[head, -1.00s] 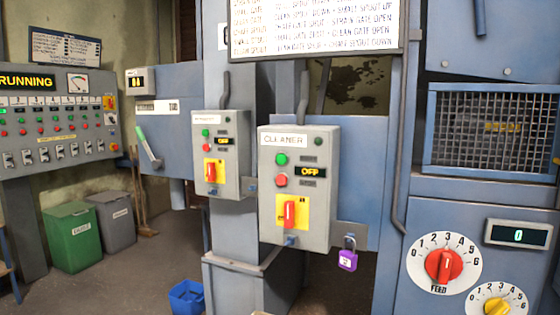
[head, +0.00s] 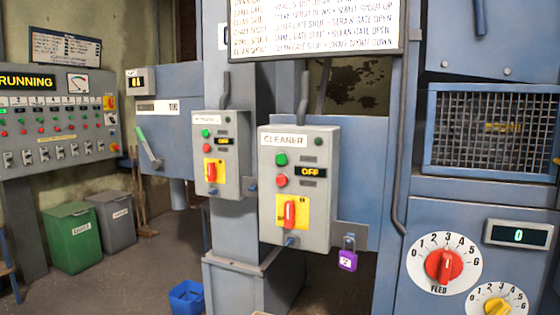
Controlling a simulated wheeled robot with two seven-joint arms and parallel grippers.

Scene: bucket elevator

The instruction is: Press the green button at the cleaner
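The cleaner box (head: 323,210) is a grey control box labelled CLEANER, mounted in the middle of the view. Its green button (head: 281,160) sits at the upper left of its face, under the label. A red button (head: 281,181) is just below the green one. A small display (head: 311,172) beside the buttons reads OFF. A red rotary switch (head: 289,214) on a yellow plate stands with its handle upright. Neither of my grippers is in view.
A similar grey box (head: 231,180), also reading OFF, hangs to the left. A purple padlock (head: 347,261) hangs at the cleaner box's lower right. A panel with a red feed dial (head: 444,265) stands at right. A blue bucket (head: 186,297) is on the floor.

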